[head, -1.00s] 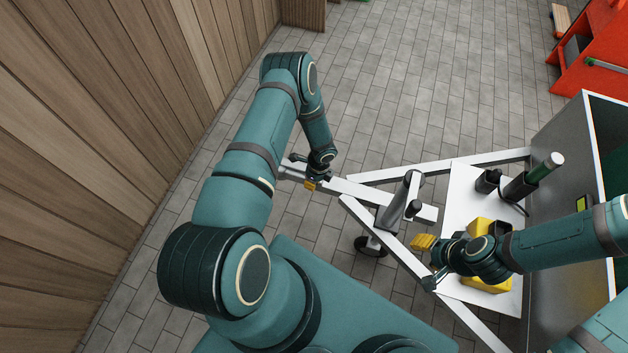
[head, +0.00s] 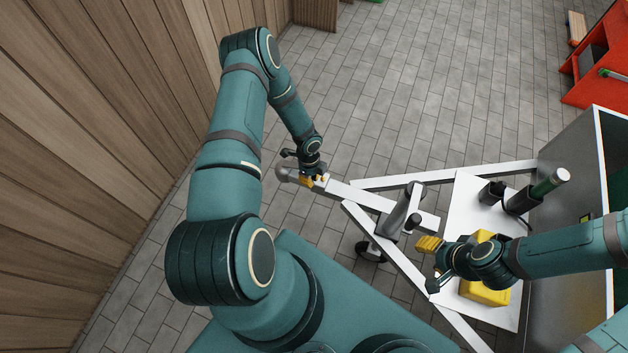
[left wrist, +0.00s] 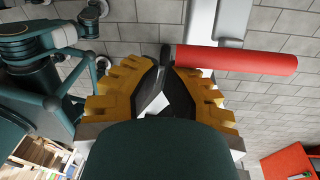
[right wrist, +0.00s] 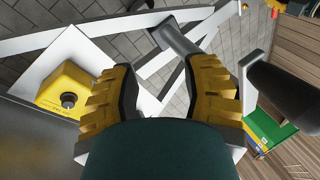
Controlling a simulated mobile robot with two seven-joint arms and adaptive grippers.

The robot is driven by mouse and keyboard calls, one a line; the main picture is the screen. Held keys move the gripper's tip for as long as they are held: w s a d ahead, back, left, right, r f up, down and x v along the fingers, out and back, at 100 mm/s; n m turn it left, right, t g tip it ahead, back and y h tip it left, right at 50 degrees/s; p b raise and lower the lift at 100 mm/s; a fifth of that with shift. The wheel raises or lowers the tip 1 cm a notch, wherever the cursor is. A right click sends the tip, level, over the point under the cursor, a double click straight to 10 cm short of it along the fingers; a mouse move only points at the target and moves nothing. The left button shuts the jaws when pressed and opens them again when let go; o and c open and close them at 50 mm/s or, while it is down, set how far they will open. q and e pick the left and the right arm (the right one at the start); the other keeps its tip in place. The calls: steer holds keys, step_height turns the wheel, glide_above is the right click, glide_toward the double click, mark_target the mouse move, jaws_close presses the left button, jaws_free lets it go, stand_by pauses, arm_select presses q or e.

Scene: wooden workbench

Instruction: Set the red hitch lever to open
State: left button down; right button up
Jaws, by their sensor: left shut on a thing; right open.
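The red hitch lever (left wrist: 240,60) shows in the left wrist view as a red cylinder lying across the top, just past the fingertips and running right. In the head view I cannot make it out behind my left gripper (head: 313,180). That gripper is at the drawbar (head: 345,192), close to the grey coupler end (head: 284,173). My left fingers (left wrist: 162,75) converge at the dark left end of the lever and are shut on it. My right gripper (head: 431,262) is open and empty above the trailer frame; its fingers are apart in the right wrist view (right wrist: 160,85).
The trailer has white frame bars (head: 450,173), a grey jockey-wheel post (head: 402,210) and a yellow box (head: 486,292) on a white plate. A metal trailer body (head: 560,240) stands right. A wooden wall (head: 110,130) is at left. Open paved floor (head: 430,80) lies beyond.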

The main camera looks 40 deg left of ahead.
arm_select(q)
steer(key=s+a+r, duration=0.1)
steer(key=a+r, duration=0.5)
steer(key=shift+s+a+r+h, duration=0.15)
steer(key=shift+s+a+h, duration=0.1)
steer(key=shift+h, duration=0.15)
steer(key=shift+a, duration=0.1)
stand_by(0.6)
steer(key=s+v, duration=0.1)
steer(key=v, duration=1.1)
steer(key=shift+w, duration=0.35)
